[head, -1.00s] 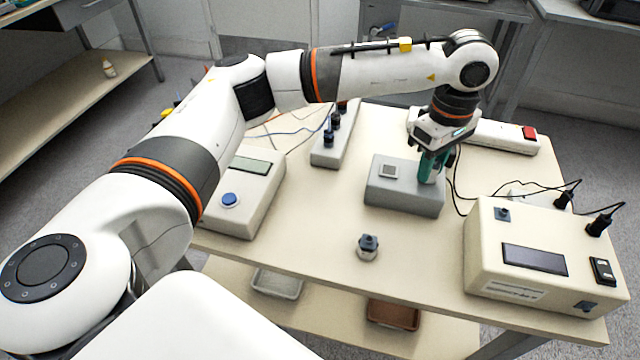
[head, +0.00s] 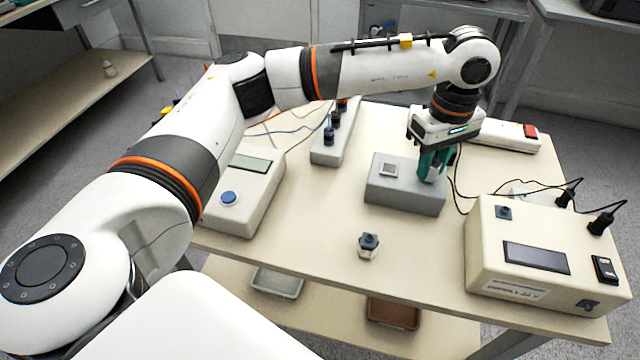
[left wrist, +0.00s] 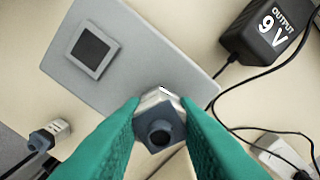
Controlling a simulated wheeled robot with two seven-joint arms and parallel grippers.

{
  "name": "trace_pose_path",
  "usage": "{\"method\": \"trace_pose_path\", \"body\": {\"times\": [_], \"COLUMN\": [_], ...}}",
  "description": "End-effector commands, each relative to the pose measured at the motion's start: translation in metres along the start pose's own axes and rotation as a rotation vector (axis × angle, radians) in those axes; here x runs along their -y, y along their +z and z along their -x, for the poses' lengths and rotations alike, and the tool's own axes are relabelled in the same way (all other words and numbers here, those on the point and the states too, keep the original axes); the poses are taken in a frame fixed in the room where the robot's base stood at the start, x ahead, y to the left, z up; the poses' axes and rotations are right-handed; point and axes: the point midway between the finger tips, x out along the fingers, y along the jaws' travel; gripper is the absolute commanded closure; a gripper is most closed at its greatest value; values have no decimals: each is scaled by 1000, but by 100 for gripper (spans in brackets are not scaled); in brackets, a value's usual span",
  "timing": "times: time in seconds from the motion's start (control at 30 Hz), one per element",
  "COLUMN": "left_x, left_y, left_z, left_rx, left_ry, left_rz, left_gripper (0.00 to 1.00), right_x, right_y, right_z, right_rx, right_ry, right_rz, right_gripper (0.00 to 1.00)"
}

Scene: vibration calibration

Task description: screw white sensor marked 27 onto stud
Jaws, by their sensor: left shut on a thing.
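My left gripper (head: 434,172) points down over the right part of the grey block (head: 405,200). It is shut on a small white sensor (left wrist: 160,97) with a dark blue-grey top. In the left wrist view the two green fingers press on either side of that top. The sensor sits over the block near its edge. The stud is hidden beneath it, so I cannot tell how far the sensor is seated. No number can be read on it. The block has a square inset (head: 388,170) left of the gripper. My right gripper is not in view.
A similar sensor (head: 368,248) stands loose near the table's front. A cream box with a display (head: 535,258) is at right, a console with a blue button (head: 230,199) at left. A grey strip (head: 330,150) and a power strip (head: 505,135) lie behind. Cables run right of the block.

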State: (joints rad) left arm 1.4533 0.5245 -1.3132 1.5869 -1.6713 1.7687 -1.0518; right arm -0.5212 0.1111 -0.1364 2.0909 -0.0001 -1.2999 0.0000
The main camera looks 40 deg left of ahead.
Motion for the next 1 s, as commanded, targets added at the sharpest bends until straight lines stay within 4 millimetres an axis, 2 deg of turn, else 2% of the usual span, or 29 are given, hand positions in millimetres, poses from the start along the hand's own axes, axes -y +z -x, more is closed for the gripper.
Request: {"method": "trace_pose_path", "body": {"times": [0.6,1.0], "left_x": [-1,-1], "left_y": [0,0], "left_z": [-1,-1], "left_rx": [1,0], "left_ry": [5,6], "left_rz": [-151,-163], "left_gripper": [100,100], "right_x": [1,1], "right_y": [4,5], "right_z": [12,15], "right_rx": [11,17], "right_ry": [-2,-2], "right_rz": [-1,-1], "right_gripper": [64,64]}}
